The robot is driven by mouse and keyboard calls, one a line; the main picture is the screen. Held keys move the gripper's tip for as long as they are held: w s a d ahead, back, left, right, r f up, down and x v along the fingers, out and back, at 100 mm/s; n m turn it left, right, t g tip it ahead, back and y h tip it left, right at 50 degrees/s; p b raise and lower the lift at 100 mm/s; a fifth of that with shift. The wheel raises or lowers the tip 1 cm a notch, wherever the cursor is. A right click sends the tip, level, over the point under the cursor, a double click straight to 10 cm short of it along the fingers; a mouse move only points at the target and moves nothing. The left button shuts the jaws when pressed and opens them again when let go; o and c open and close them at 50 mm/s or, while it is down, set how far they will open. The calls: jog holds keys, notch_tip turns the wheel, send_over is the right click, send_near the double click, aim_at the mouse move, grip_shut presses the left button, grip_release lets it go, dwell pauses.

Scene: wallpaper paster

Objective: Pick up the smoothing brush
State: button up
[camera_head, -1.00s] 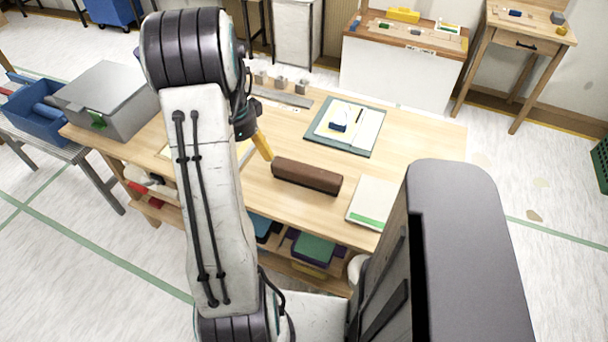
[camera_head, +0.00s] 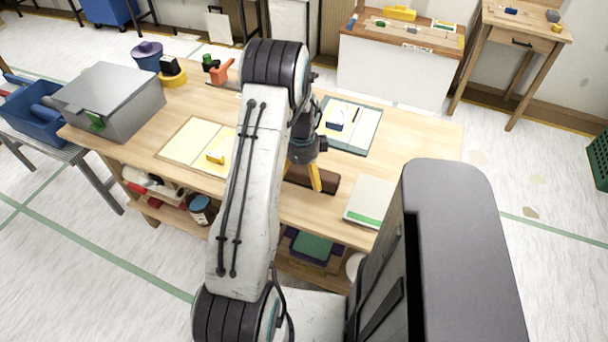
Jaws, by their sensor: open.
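The long dark brown block on the wooden table (camera_head: 410,140), which I take to be the smoothing brush (camera_head: 329,183), lies near the front edge. The lower part of my arm covers its left part, and a finger covers part of its middle. My gripper (camera_head: 304,180), with yellow fingers, is open and points down at the brush. One finger shows clearly in front of the brush; the other is mostly hidden by my arm. I cannot tell how high the fingertips are or whether they touch it.
A cream pad with a green stripe (camera_head: 369,200) lies right of the brush. A green mat (camera_head: 364,140) with papers and a small blue item lies behind it. The table's right side is clear.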

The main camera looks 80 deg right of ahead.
aim_at(303, 180)
jog(key=shift+s+f, duration=0.1)
jog(key=shift+f, duration=1.4)
jog(key=c, duration=1.4)
